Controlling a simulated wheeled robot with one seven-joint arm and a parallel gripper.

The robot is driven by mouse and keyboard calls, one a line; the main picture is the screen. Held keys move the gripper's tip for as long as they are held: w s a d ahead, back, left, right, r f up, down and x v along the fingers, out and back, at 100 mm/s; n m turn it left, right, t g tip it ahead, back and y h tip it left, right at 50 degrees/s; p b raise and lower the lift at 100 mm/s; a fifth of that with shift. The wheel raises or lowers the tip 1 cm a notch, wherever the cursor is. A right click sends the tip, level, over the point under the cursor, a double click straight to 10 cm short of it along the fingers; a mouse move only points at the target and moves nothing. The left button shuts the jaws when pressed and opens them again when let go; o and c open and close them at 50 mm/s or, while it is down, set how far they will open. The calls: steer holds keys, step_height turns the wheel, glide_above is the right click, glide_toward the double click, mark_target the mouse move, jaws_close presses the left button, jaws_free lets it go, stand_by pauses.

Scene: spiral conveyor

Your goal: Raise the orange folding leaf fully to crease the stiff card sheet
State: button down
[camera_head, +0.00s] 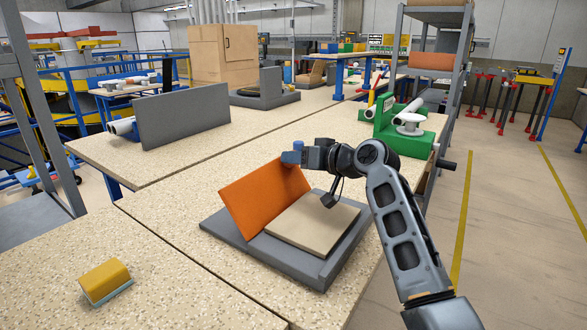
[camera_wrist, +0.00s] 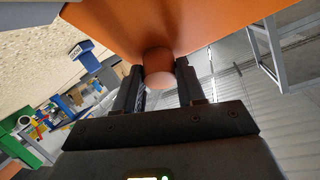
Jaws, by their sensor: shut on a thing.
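The orange folding leaf (camera_head: 258,198) stands steeply raised and tilted on a grey base (camera_head: 325,272). The beige stiff card sheet (camera_head: 312,220) lies flat on the base to the right of the leaf's lower edge; a crease in it cannot be made out. My gripper (camera_head: 292,157) is at the leaf's upper right corner. In the wrist view my gripper (camera_wrist: 158,78) is shut on a round orange-brown knob (camera_wrist: 158,62) below the orange leaf (camera_wrist: 165,20). The card is not seen in the wrist view.
A yellow-topped block (camera_head: 105,281) lies on the speckled table at the front left. An upright grey plate (camera_head: 185,121) stands behind to the left. A green fixture (camera_head: 405,140) with a white spool stands behind my arm. Bare tabletop lies left of the base.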

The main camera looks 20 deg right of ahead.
steer(key=shift+s+d, duration=0.15)
stand_by(0.4)
steer(key=c, duration=0.7)
jaws_free()
steer(key=shift+o, duration=0.2)
steer(key=v, duration=0.7)
steer(key=shift+s+d+b, duration=0.15)
steer(key=shift+s+b, duration=0.2)
steer(key=shift+b, duration=0.05)
